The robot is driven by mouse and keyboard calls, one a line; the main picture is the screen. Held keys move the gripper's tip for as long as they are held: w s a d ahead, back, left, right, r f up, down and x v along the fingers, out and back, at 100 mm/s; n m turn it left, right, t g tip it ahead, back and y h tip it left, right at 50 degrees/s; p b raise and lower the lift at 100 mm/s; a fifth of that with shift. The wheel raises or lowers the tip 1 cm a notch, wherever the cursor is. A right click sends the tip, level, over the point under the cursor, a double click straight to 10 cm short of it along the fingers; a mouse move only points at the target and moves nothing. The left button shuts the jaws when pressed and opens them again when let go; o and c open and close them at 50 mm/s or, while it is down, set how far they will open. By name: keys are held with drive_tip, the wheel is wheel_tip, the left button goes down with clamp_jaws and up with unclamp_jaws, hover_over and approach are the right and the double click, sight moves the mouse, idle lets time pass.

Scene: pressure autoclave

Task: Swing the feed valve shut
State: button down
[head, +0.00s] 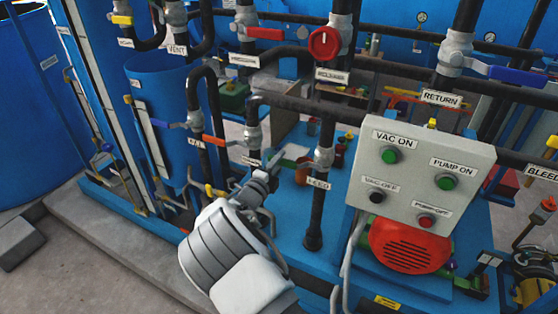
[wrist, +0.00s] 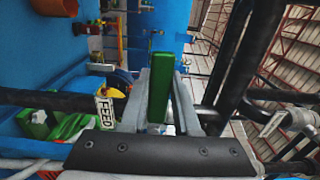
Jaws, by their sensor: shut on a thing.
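The feed valve (head: 324,157) sits on a black vertical pipe, with a white FEED label (head: 319,183) just below it. Its green lever handle (head: 293,163) sticks out to the left of the pipe, crosswise to it. My gripper (head: 272,170) reaches up from below and is shut on the handle's outer part. In the wrist view the green handle (wrist: 158,85) lies between the two grey fingers. The FEED label (wrist: 104,108) also shows there, left of the fingers. The gripper hides part of the handle in the head view.
The push-button panel (head: 421,176) and red motor (head: 410,247) stand right of the feed pipe. An orange-handled valve (head: 252,138) is close by on the left. A red-handled valve (head: 246,30) and a red knob (head: 324,43) are above. Open floor (head: 85,255) lies lower left.

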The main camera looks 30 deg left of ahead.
drive_tip(key=shift+f, duration=0.25)
drive_tip(key=c, duration=0.6)
unclamp_jaws()
drive_tip(key=shift+r, duration=0.1)
drive_tip(key=shift+c, duration=0.2)
drive_tip(key=shift+s, duration=0.1)
drive_tip(key=s+d+b, duration=0.1)
drive_tip(key=s+d, duration=0.1)
drive_tip(key=s, duration=1.5)
drive_tip(key=shift+b, duration=0.3)
drive_tip(key=shift+s, duration=0.1)
